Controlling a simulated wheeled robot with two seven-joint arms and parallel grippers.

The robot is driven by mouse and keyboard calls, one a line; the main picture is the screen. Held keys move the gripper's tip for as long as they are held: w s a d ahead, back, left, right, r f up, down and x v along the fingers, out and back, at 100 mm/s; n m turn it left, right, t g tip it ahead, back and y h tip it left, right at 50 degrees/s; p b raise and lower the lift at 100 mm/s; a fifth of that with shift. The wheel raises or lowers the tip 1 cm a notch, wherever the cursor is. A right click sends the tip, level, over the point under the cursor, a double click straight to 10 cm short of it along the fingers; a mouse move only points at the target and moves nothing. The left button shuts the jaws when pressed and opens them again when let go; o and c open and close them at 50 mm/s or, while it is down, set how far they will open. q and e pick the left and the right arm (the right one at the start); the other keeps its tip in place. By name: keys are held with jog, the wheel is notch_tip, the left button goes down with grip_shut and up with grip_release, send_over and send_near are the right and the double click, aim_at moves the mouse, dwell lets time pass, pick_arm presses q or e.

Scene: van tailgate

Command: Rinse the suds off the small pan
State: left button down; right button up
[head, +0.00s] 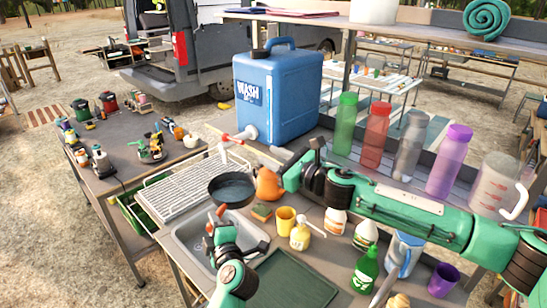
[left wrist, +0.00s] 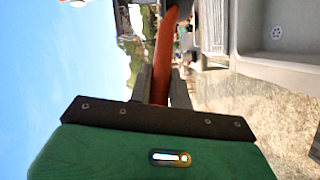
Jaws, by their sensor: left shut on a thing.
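The small pan (head: 232,187), dark and round, is above the back edge of the grey sink (head: 187,236), below the tap (head: 224,150). I see no suds or running water; its inside is small and dark. My left gripper (head: 219,218) is in front of the pan, shut on an orange-red handle that seems to be the pan's.
A blue wash tank (head: 277,95) feeds the tap. Several tall bottles stand behind my right arm.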

pick_arm(q)
jog(key=shift+r, duration=0.1)
jog(key=p+v, duration=0.2)
jog(key=v, duration=0.6)
jog(key=shift+d+f, duration=0.2)
jog(key=shift+d, duration=0.05)
jog(key=shift+w, duration=0.2)
dwell(1.2)
jog(key=s+d+r+p, duration=0.3)
jog(key=s+r+p, duration=0.1)
jog(key=p, duration=0.1)
dwell(0.5)
jog(key=shift+s+a+f, duration=0.1)
dwell(0.9)
